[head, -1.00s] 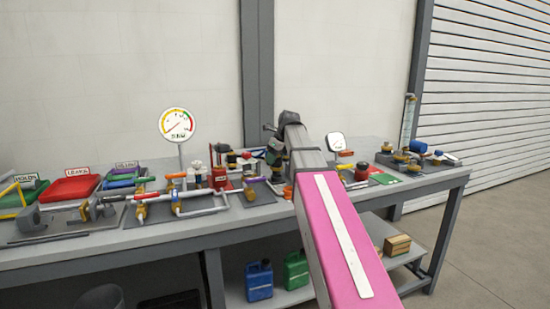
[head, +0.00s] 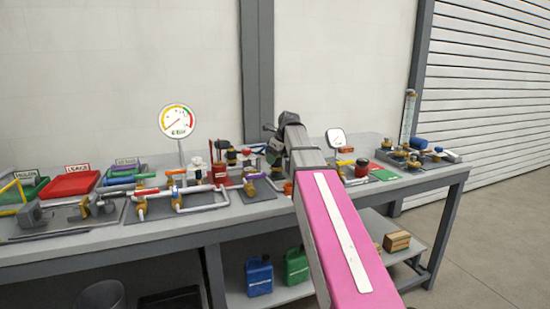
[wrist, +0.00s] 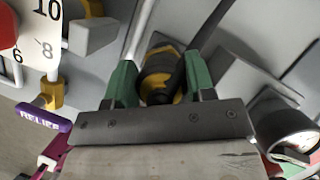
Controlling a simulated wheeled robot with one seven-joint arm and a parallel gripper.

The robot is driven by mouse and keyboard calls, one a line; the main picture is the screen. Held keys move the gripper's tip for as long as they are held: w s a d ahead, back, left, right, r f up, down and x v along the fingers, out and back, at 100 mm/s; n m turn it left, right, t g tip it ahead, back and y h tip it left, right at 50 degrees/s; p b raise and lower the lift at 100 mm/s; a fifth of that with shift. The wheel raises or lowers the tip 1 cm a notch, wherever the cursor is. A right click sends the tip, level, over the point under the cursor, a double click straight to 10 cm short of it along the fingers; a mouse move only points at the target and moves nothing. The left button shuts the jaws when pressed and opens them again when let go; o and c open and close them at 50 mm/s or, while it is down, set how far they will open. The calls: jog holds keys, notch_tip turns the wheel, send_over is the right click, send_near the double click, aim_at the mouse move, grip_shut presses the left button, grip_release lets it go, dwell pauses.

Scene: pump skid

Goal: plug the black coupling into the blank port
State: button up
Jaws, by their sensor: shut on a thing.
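In the wrist view my gripper (wrist: 160,66) has its two green fingers on either side of a dark, round piece with brass-yellow parts, which I take to be the black coupling (wrist: 157,84). A black bar or hose runs from beside it toward the upper right. The fingers and the gripper body cover much of the piece. In the head view my gripper is at the far end of my pink arm, low over the back of the bench, and largely hidden. I cannot pick out the blank port in either view.
A purple RELIEF handle (wrist: 45,121) and a round gauge (wrist: 288,130) flank my gripper. On the bench (head: 120,250) stand a dial gauge (head: 177,121), pipework (head: 190,190), a red tray (head: 70,184) and brass fittings (head: 413,163) at right. Jerrycans (head: 259,277) sit below.

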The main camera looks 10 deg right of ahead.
jog(key=shift+f, duration=0.5)
jog(key=o, duration=1.1)
jog(key=shift+r, duration=0.1)
jog(key=v, duration=1)
jog(key=shift+s+d+r, duration=0.1)
jog(key=shift+r, duration=0.15)
